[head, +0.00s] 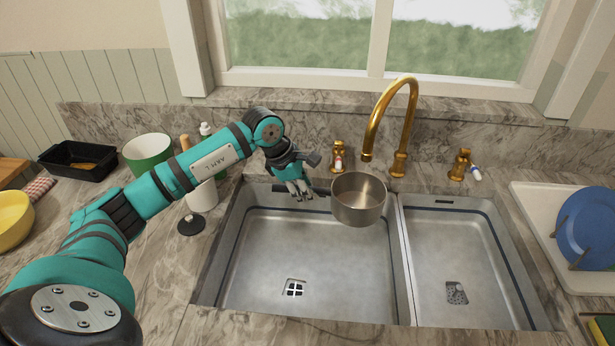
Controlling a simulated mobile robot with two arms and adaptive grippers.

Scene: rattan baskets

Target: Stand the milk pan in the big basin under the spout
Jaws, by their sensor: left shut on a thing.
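The milk pan (358,212), a small round metal pan, hangs upright over the back right of the big basin (330,280), near the divider. My left gripper (300,190) is beside the pan's left side and shut on it; the handle is mostly hidden at the fingers. The gold spout (367,150) arches forward, and its tip shows just above the pan's back rim. The pan looks raised above the basin floor. My right gripper is out of view.
The smaller basin (455,260) lies to the right, and its floor is clear apart from the drain. Gold taps (338,157) (460,165) flank the spout. A white tray (535,215) with a blue plate (590,228) stands right. A green-and-white bowl (148,152) and black tray (75,160) stand left.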

